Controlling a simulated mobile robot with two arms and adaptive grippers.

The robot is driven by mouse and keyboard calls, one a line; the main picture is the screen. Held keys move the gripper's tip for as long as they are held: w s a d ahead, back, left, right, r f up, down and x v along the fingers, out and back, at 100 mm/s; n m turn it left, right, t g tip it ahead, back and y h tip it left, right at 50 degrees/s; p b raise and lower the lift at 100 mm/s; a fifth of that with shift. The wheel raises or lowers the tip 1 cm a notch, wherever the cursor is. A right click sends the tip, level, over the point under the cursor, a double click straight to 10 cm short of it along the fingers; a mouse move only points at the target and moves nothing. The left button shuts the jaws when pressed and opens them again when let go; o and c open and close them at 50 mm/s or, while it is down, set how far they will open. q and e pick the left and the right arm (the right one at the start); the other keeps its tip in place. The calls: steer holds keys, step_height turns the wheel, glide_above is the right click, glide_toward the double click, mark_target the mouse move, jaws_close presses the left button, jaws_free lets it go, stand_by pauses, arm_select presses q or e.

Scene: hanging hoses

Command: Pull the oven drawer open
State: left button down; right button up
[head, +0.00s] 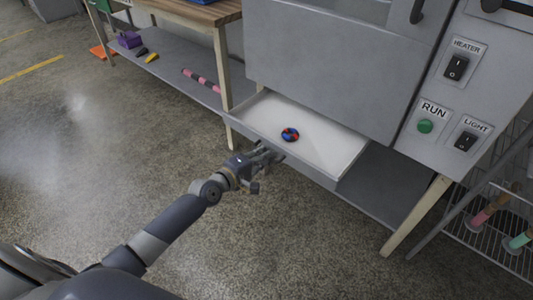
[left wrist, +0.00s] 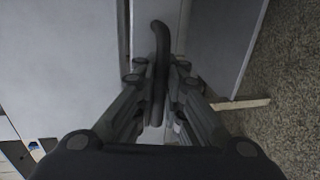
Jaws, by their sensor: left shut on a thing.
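The oven drawer (head: 322,148) is pulled out from under the grey oven (head: 325,62) in the head view. Its white inside shows, with a small red and blue round thing (head: 290,134) lying in it. My left gripper (head: 268,154) is at the drawer's front face. In the left wrist view, the dark curved drawer handle (left wrist: 160,60) runs between the fingers of my left gripper (left wrist: 157,85), which is shut on it. In the head view the handle is mostly hidden by the gripper. My right gripper is in neither view.
A control panel with a green RUN button (head: 425,126) is right of the oven. A wooden-topped table (head: 200,12) with a lower shelf stands at the left. A wire rack (head: 490,225) stands at the lower right. The floor before the drawer is clear.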

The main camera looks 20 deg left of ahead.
arm_select(q)
steer(key=shift+r, duration=0.1)
steer(key=c, duration=2)
jaws_free()
steer(key=shift+o, duration=0.2)
steer(key=v, duration=1.2)
